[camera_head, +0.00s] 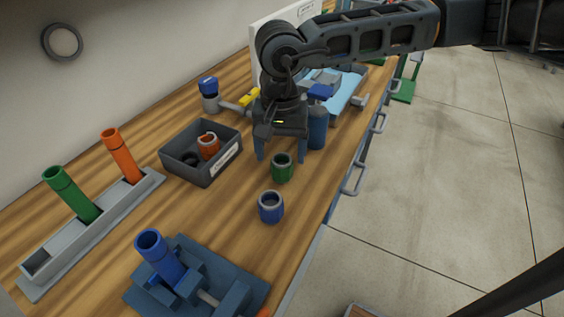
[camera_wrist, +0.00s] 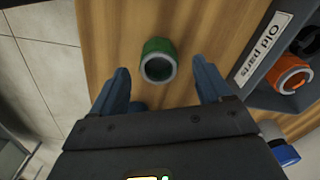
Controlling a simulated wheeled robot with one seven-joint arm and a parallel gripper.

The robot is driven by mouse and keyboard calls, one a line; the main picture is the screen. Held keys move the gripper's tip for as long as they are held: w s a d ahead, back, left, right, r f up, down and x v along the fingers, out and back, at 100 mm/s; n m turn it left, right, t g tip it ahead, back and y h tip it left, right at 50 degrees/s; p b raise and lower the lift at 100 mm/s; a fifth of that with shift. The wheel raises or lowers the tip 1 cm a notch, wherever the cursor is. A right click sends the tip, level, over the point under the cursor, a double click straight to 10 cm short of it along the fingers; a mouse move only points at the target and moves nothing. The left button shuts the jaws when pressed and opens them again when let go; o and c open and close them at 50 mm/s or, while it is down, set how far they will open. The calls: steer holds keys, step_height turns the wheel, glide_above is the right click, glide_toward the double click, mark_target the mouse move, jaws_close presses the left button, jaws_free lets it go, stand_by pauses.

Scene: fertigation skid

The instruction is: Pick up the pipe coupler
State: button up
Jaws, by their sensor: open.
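A green pipe coupler (camera_head: 283,167) with a grey rim stands on the wooden bench; it also shows in the wrist view (camera_wrist: 158,61). A blue coupler (camera_head: 271,207) stands on the bench nearer the camera. An orange coupler (camera_head: 208,146) lies in the dark bin, and it shows at the right of the wrist view (camera_wrist: 290,74). My gripper (camera_head: 283,153) is open and empty above the bench, just behind the green coupler. In the wrist view the green coupler is beyond the fingertips (camera_wrist: 160,80), roughly centred between them.
The dark bin (camera_head: 189,178), labelled "Old parts" in the wrist view, stands left of the green coupler. A grey rack (camera_head: 66,246) holds green and orange pipes. A blue fixture (camera_head: 228,270) holds a blue pipe in front. A dark blue cylinder (camera_head: 317,130) stands close right of my gripper.

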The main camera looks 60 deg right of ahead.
mark_target(282, 159)
steer(key=shift+s+d+f, duration=0.1)
steer(key=shift+f, duration=1.5)
steer(key=shift+c, duration=0.4)
steer(key=c, duration=1)
steer(key=shift+r, duration=0.1)
